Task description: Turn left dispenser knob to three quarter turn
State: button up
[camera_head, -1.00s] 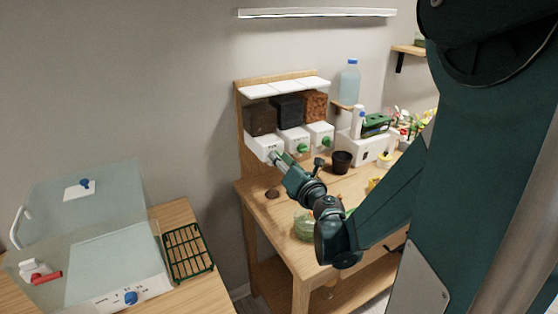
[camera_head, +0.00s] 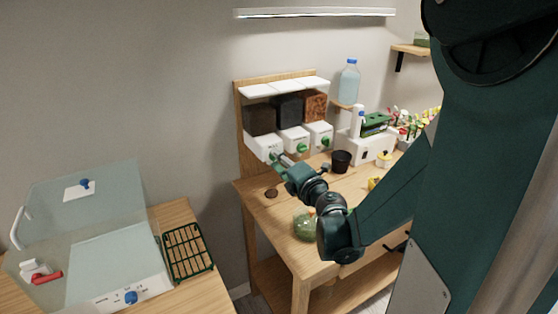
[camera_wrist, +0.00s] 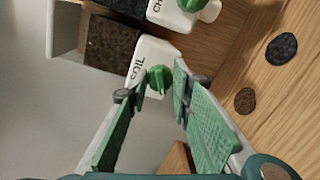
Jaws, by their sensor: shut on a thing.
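The left dispenser is a white box (camera_head: 262,145) under a dark soil bin (camera_head: 260,120), at the left end of the row. In the wrist view its white front (camera_wrist: 148,58) reads "SOIL". Its green knob (camera_wrist: 160,79) has a raised ridge and sits between my fingertips. My gripper (camera_wrist: 156,86) is shut on this knob, with one green-padded finger on each side. In the head view my gripper (camera_head: 277,158) reaches the front of the left dispenser and hides most of the knob.
The middle dispenser's green knob (camera_head: 302,147) and the right one's knob (camera_head: 325,141) are close by on the right. A black pot (camera_head: 341,161) and a green glass bowl (camera_head: 305,228) stand on the wooden bench (camera_head: 270,210). A clear lidded box (camera_head: 115,255) is at left.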

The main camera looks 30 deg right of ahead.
jog(key=o, duration=0.9)
jog(key=shift+s, duration=0.15)
jog(key=shift+s+a+r, duration=0.1)
jog(key=shift+s+r, duration=0.05)
jog(key=shift+s, duration=1.8)
jog(key=shift+s+a+r, duration=0.1)
jog(key=shift+s, duration=1.8)
jog(key=shift+s+a+r, duration=0.1)
jog(key=shift+s+r, duration=0.05)
jog(key=shift+s, duration=1.8)
